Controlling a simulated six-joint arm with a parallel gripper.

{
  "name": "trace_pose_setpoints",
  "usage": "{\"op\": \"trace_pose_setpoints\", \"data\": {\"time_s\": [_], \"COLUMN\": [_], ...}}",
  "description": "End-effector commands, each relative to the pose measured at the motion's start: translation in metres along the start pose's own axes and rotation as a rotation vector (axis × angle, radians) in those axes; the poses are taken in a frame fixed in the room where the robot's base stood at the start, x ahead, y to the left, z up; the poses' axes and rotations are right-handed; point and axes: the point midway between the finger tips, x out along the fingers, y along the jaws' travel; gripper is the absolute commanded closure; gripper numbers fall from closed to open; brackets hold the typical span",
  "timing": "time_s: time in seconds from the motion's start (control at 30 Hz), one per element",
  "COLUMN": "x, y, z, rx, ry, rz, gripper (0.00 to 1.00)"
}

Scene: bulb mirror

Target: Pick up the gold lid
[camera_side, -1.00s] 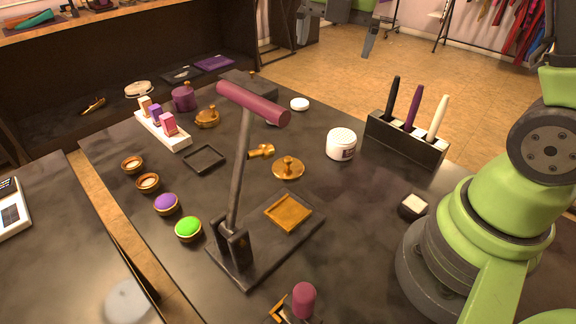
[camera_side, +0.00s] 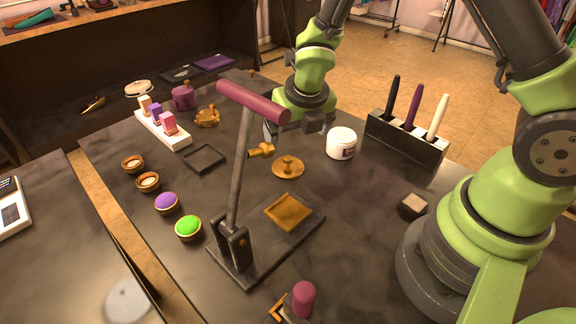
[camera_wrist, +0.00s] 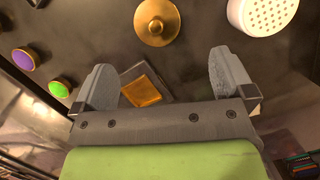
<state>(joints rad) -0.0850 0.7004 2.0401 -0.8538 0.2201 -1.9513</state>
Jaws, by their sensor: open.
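The gold lid (camera_side: 288,167) is a round disc with a knob on top, lying on the dark table behind the stand's base. In the wrist view the gold lid (camera_wrist: 157,22) shows at the top centre, beyond the fingertips and roughly between them sideways. My gripper (camera_side: 298,130) is above the table behind the lid in the side view, apart from it. In the wrist view my gripper (camera_wrist: 165,78) has its two fingers wide apart with nothing held between them.
A white jar (camera_side: 341,144) stands right of the lid. A lamp-like stand with a purple bar (camera_side: 252,101) rises in front of the lid; its base carries a gold square tray (camera_side: 288,213). A pen holder (camera_side: 405,142) stands further right. Another gold knobbed piece (camera_side: 207,118) lies back left.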

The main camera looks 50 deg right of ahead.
Motion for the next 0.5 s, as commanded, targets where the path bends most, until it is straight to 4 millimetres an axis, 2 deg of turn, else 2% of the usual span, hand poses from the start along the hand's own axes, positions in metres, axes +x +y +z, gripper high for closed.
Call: {"op": "trace_pose_setpoints", "data": {"time_s": [0.3, 0.5], "x": [0.033, 0.044], "y": [0.000, 0.000], "z": [0.000, 0.000], "rx": [0.000, 0.002], "ry": [0.001, 0.000], "rz": [-0.002, 0.000], "gripper": [0.00, 0.00]}}
